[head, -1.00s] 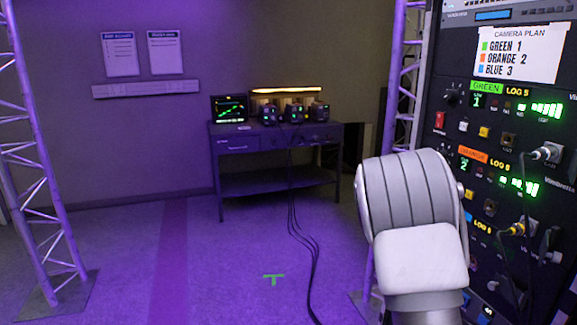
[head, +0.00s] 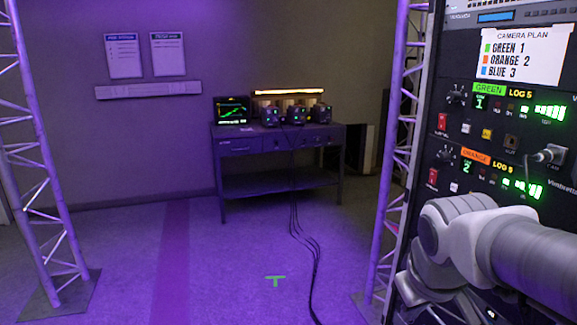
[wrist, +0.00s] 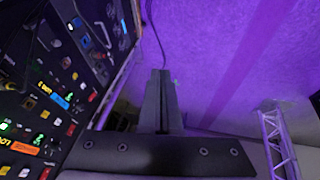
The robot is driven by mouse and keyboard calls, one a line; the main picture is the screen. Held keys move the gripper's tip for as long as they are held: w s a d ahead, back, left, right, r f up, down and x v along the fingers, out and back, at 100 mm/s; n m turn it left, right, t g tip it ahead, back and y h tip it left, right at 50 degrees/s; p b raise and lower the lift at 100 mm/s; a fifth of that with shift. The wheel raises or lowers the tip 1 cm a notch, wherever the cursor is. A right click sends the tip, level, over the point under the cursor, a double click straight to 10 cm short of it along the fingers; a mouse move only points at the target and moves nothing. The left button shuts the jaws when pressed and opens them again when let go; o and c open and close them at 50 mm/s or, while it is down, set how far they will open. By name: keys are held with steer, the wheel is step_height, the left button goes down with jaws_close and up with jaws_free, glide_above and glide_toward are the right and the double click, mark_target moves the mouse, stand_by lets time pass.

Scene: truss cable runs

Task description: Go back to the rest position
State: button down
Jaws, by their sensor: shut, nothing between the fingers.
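My gripper (wrist: 161,75) shows in the wrist view with its two dark fingers together and nothing between them. It points along the purple-lit floor, with the rack (wrist: 75,75) close on its left. In the head view my arm crosses the lower right, in front of the equipment rack (head: 480,130), and my gripper is not visible there. The rack carries a camera plan card (head: 522,56) and units labelled green and orange. My arm hides the lower rack.
A dark workbench (head: 280,185) with a monitor (head: 231,110) and several devices stands at the back. Cables (head: 300,240) run from it across the floor. Truss posts stand at left (head: 45,190) and beside the rack (head: 395,160). Floor with a green mark (head: 275,280) is open between them.

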steer(key=s+a+r+m+y, duration=0.1)
steer(key=s+a+m, duration=0.1)
steer(key=s+a, duration=0.4)
step_height(320, 180, up, 14)
steer(key=s+d+p, duration=0.1)
steer(key=p, duration=1.2)
steer(key=shift+s+t+p, duration=0.35)
steer(key=shift+t+p, duration=0.05)
steer(key=shift+d+m, duration=0.2)
steer(key=shift+m, duration=0.1)
